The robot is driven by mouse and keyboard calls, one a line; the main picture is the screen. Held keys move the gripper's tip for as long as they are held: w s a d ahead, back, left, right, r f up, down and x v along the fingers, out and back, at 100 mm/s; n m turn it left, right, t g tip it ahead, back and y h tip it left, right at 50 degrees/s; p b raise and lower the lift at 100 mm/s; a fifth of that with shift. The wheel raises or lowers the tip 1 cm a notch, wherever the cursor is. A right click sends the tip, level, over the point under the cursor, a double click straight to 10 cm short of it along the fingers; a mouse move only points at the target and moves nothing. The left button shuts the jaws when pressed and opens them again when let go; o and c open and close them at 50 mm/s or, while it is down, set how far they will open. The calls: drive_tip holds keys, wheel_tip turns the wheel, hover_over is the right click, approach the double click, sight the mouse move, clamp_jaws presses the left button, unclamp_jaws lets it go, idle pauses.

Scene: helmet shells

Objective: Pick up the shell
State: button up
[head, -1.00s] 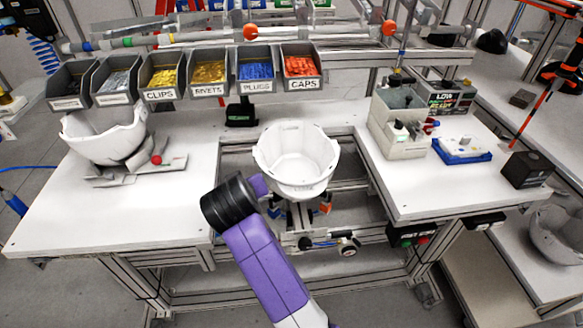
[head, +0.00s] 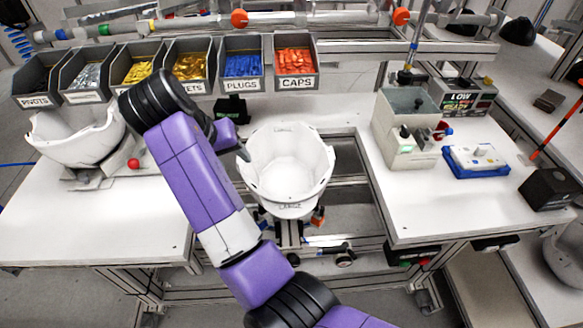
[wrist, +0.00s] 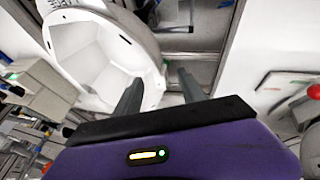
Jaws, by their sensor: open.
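A white helmet shell (head: 289,165), open side up, sits in a fixture at the gap in the middle of the bench. It also shows at the upper left of the wrist view (wrist: 92,58). My gripper (head: 243,153) is at the shell's left rim in the head view, with its tips partly hidden. In the wrist view my gripper (wrist: 158,85) is open, with one finger in front of the shell's wall and the other outside its rim. I cannot tell whether either finger touches it. Nothing is held.
Another white shell (head: 76,138) rests on a stand at the left, with a red knob (head: 133,163). Part bins (head: 240,65) line the back. A grey box device (head: 405,128) and a blue-based tray (head: 476,160) stand at the right. The left bench top (head: 100,225) is largely clear.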

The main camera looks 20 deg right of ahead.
sight(243, 168)
drive_tip(key=shift+x, duration=1.1)
drive_tip(key=p+x, duration=0.1)
drive_tip(key=x, duration=0.1)
drive_tip(key=p+x, duration=0.1)
drive_tip(key=x, duration=0.2)
drive_tip(key=shift+w+f, duration=0.25)
drive_tip(key=shift+w, duration=0.05)
drive_tip(key=shift+c, duration=0.5)
clamp_jaws()
drive_tip(key=shift+r, duration=0.1)
